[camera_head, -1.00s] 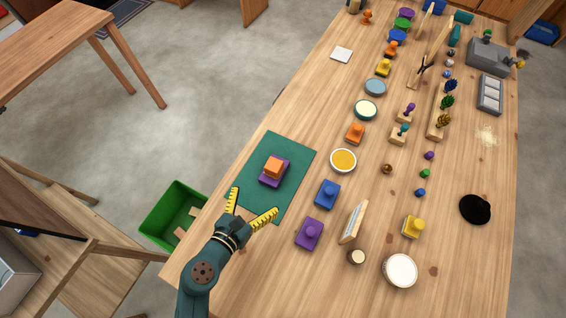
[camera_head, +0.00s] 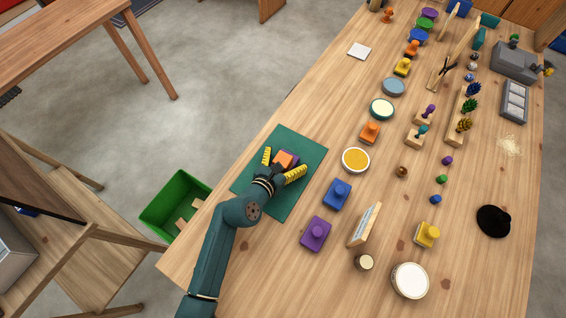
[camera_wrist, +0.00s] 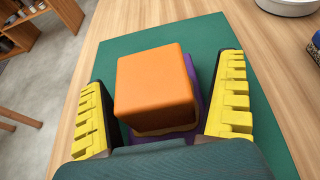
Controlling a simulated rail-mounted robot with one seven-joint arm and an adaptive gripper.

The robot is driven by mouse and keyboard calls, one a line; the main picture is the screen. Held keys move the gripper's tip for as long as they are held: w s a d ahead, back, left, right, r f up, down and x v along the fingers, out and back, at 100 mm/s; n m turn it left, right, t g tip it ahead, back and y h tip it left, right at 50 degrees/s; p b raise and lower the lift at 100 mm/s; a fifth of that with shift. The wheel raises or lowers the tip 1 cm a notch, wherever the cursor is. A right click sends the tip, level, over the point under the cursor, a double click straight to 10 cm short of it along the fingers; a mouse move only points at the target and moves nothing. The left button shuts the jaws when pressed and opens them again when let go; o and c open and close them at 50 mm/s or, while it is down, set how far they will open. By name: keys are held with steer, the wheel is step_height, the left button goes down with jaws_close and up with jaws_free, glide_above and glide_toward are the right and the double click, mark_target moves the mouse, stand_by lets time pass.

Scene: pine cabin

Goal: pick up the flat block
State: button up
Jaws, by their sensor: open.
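An orange block (camera_head: 284,158) sits on top of a flat purple block (camera_head: 294,155) on the green mat (camera_head: 304,176). In the wrist view the orange block (camera_wrist: 155,87) covers most of the purple block (camera_wrist: 194,75), which shows at its right side and below it. My gripper (camera_head: 282,163) is open, with one yellow-padded finger on each side of the two blocks. In the wrist view the fingers (camera_wrist: 160,108) stand left and right of the orange block, with a gap visible on both sides. The lower edge of the stack is partly hidden by my gripper.
A blue knobbed block (camera_head: 337,194), a purple knobbed block (camera_head: 316,234) and a dish of yellow contents (camera_head: 355,160) stand right of the mat. A green bin (camera_head: 176,204) with wooden pieces is on the floor beside the table's left edge. The mat around the stack is bare.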

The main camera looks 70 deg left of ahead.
steer(key=shift+w+a+f, duration=0.15)
steer(key=c, duration=1.2)
steer(key=shift+c, duration=0.3)
